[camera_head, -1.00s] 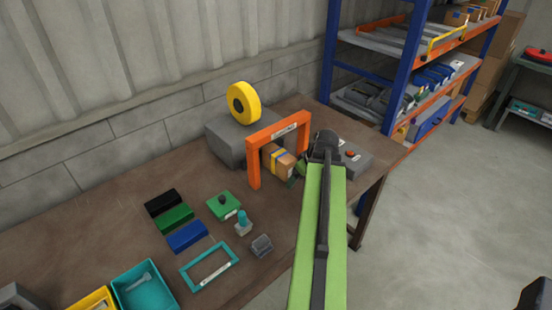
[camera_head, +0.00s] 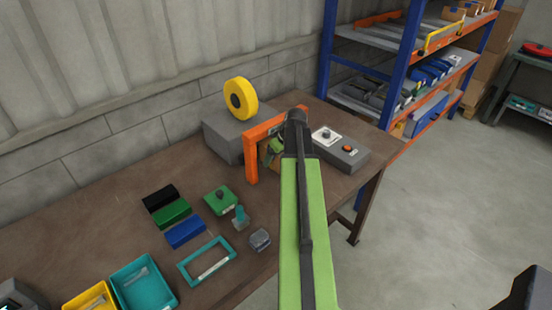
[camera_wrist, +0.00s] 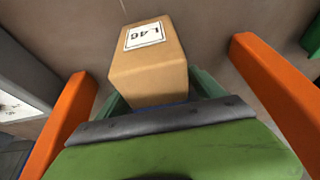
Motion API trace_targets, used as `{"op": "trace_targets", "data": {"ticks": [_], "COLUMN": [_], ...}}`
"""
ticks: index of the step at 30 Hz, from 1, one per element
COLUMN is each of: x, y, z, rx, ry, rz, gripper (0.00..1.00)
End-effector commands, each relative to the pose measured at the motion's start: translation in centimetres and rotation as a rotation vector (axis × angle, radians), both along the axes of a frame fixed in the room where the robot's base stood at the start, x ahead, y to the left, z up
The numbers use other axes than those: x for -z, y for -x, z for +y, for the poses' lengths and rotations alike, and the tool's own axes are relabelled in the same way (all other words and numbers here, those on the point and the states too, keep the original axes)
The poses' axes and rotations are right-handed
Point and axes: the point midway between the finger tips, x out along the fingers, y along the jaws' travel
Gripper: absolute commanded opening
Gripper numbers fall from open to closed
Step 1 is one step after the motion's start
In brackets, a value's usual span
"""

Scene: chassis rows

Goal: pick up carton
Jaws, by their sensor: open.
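The carton (camera_wrist: 148,70) is a brown box with a white label reading L46, seen in the wrist view just ahead of my gripper. My gripper (camera_wrist: 160,92) is open, with green fingers on either side of the carton's near part. Whether they touch it I cannot tell. In the head view my gripper (camera_head: 274,151) is at the orange gate (camera_head: 251,160), and my arm and gripper hide most of the carton. The gate's posts (camera_wrist: 277,88) stand to both sides in the wrist view.
A grey block with a yellow ring (camera_head: 241,99) stands behind the gate. A grey control box (camera_head: 342,152) is to its right. Blocks, a teal frame (camera_head: 207,261) and a teal bin (camera_head: 143,284) lie to the left. The bench's front edge is close.

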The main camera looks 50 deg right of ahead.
Motion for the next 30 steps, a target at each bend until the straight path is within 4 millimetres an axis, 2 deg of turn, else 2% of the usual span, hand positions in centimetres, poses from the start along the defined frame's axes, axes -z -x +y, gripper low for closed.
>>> {"op": "trace_targets", "data": {"ticks": [1,7,25,30], "x": [1.13,0.77,0.76,0.75], "y": [-0.22,-0.17,-0.09,-0.08], "z": [0.0,0.03,-0.03,-0.04], "rx": [0.0,0.0,0.001,0.002], "ry": [0.0,0.0,0.0,-0.001], "rz": [-0.002,-0.002,-0.002,-0.002], "gripper": [0.78,0.78,0.0,0.0]}}
